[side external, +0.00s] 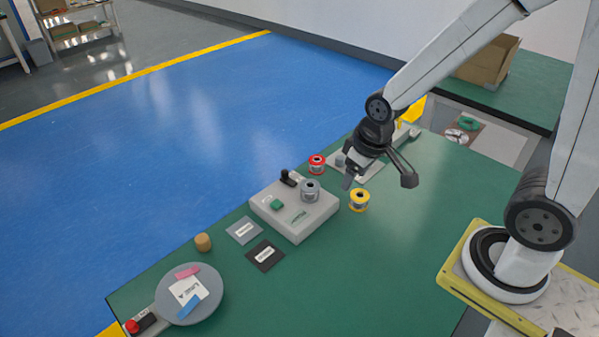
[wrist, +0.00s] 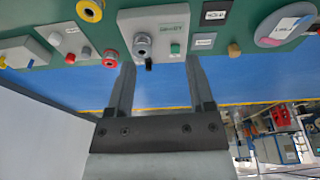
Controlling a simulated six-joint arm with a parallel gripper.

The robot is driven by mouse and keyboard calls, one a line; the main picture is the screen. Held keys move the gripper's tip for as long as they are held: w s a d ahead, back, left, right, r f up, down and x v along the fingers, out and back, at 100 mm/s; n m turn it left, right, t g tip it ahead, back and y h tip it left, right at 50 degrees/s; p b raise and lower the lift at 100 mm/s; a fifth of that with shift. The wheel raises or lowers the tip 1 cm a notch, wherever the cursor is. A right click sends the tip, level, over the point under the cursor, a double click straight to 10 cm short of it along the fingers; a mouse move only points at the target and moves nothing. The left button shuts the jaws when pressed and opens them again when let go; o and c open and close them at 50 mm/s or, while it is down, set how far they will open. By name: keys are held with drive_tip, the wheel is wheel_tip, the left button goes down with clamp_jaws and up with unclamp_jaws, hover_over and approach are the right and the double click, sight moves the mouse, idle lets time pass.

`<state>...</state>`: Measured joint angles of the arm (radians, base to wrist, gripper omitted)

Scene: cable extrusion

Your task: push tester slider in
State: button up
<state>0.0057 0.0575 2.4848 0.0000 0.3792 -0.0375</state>
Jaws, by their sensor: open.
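The tester (side external: 320,215) is a light grey box on the green table, with a green button (side external: 277,204) on top. A black slider (side external: 288,178) stands at its far edge. A grey spool-like part (side external: 310,188) sits on the box beside the slider. My gripper (side external: 378,181) is open and empty, above the table to the right of the tester, apart from the slider. In the wrist view the tester (wrist: 128,20) is at the top centre, and the black slider (wrist: 149,64) appears between my two spread fingers (wrist: 162,66).
A red spool (side external: 316,164) and a yellow spool (side external: 359,200) stand close to the tester. A wooden cylinder (side external: 203,242), two label squares and a round grey disc (side external: 205,306) are to the left. The table front is clear.

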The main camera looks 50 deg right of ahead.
drive_tip(key=w+d+f+n+g, duration=0.1)
drive_tip(key=w+d+f+n, duration=0.15)
drive_tip(key=w, duration=1.35)
drive_tip(key=n+g, duration=0.1)
drive_tip(key=n, duration=0.3)
hover_over(284, 171)
drive_tip(key=s, duration=0.1)
drive_tip(key=shift+m, duration=0.25)
wheel_tip(284, 171, down, 8)
drive_tip(key=shift+a, duration=0.1)
drive_tip(key=shift+w+d+f+g, duration=0.2)
drive_tip(key=shift+w+f+g, duration=0.1)
drive_tip(key=shift+w+f, duration=0.2)
drive_tip(key=shift+f, duration=0.15)
drive_tip(key=shift+f, duration=3.8)
clamp_jaws()
